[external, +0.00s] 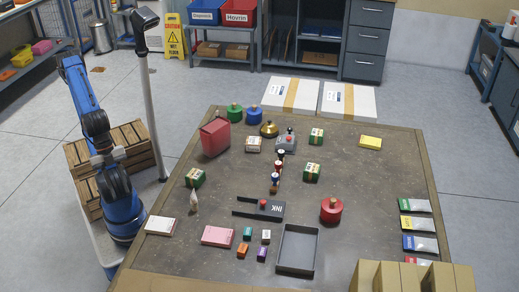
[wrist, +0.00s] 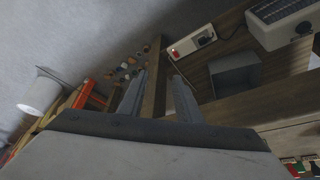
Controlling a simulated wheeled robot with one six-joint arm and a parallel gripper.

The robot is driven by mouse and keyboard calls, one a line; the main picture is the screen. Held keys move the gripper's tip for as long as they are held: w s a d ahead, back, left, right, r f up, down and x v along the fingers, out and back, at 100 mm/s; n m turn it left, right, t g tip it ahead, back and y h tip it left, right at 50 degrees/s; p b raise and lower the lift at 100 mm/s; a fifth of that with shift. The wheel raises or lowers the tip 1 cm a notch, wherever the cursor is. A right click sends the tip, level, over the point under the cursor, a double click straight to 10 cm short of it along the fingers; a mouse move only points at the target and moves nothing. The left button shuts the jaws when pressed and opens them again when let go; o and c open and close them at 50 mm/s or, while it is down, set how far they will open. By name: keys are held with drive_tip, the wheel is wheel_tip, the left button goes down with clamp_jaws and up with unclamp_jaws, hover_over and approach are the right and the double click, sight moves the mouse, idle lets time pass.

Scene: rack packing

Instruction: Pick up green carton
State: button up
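Three small green cartons with light bands or labels stand on the table (external: 345,225). One green carton (external: 195,178) is near the left edge, one (external: 312,172) is right of centre, and one (external: 316,136) is farther back. My blue arm is folded up at the left, off the table and well away from all three. In the wrist view my gripper (wrist: 157,88) has its two fingers apart with nothing between them. No green carton can be made out in the wrist view. The fingertips cannot be made out in the external view.
Cardboard boxes (external: 410,277) stand at the front right. Bare table lies around the right-hand cartons.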

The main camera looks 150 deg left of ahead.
idle(0.3)
drive_tip(key=o, duration=0.8)
drive_tip(key=shift+o, duration=0.2)
